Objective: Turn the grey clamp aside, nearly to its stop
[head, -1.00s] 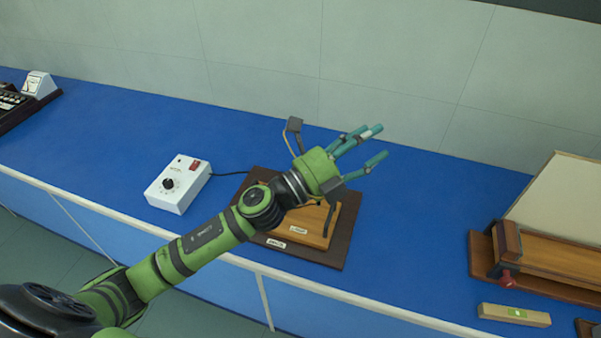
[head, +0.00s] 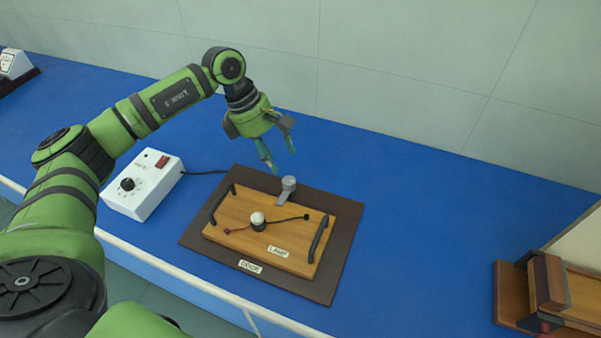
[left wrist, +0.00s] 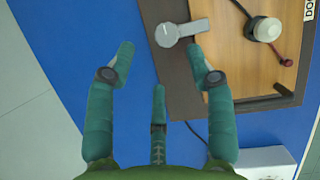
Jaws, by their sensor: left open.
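The grey clamp (head: 288,187) stands at the back edge of the wooden lamp board (head: 240,208), with its arm lying toward the board. It also shows in the left wrist view (left wrist: 178,34), where its round head lies on the dark base and its arm reaches over the wood edge. My left gripper (head: 280,160) is above and behind the clamp, pointing down, with its fingers spread and empty. In the left wrist view the clamp lies ahead, between the fingertips (left wrist: 160,62) and toward the right one, apart from them. My right gripper is in neither view.
The board has two black handles (head: 318,238), a white lamp (head: 258,220) and leads, and sits on a dark base (head: 335,265). A white control box (head: 142,185) stands left, cabled toward it. A wooden apparatus (head: 548,282) is at right. Blue bench (head: 430,220) between is clear.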

